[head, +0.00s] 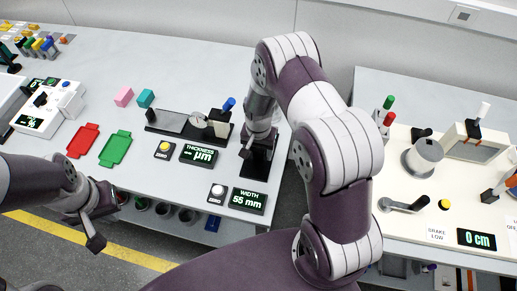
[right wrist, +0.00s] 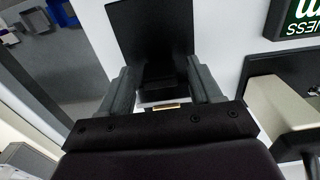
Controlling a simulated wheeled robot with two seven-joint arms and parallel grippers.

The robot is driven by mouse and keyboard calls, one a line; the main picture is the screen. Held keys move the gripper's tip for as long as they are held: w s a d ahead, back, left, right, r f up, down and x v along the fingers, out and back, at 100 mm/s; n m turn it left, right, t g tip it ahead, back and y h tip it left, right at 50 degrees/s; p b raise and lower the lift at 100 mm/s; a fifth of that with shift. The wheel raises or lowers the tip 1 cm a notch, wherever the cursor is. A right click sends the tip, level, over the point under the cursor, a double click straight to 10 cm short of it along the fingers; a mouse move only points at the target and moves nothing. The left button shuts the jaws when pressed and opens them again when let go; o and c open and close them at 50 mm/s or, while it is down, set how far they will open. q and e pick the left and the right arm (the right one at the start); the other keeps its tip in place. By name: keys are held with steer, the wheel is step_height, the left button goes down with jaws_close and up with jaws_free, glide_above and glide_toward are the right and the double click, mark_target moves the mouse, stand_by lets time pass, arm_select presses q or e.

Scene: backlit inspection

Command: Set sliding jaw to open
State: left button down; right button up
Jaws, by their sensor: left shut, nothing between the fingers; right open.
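The width gauge with the sliding jaw is a dark device on a black base (head: 256,170), behind the WIDTH display (head: 249,200) that reads 55 mm. My right gripper (head: 254,138) is over it and hides much of it in the head view. In the right wrist view the right gripper (right wrist: 163,85) is open, with a black part of the device (right wrist: 150,35) between and beyond its fingers. I cannot tell whether the fingers touch it, nor make out the jaw itself. My left gripper (head: 95,238) is shut and empty, off the table's front edge at the lower left.
A white ZERO button (head: 217,191) sits beside the display. The thickness gauge (head: 190,124) with its THICKNESS display (head: 200,154) stands to the left. Red (head: 83,140) and green (head: 115,148) plates lie further left. A second bench (head: 420,90) with a crank and levers stands right, across a gap.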

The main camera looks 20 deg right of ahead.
jaws_close()
steer(key=s+a, duration=0.1)
steer(key=s+a+p, duration=0.1)
steer(key=s, duration=0.1)
steer(key=shift+s+a+r, duration=0.1)
steer(key=shift+s+a, duration=0.1)
steer(key=shift+a, duration=0.1)
steer(key=shift+s, duration=0.1)
steer(key=shift+c, duration=1.5)
jaws_free()
steer(key=o, duration=0.3)
steer(key=shift+a, duration=0.1)
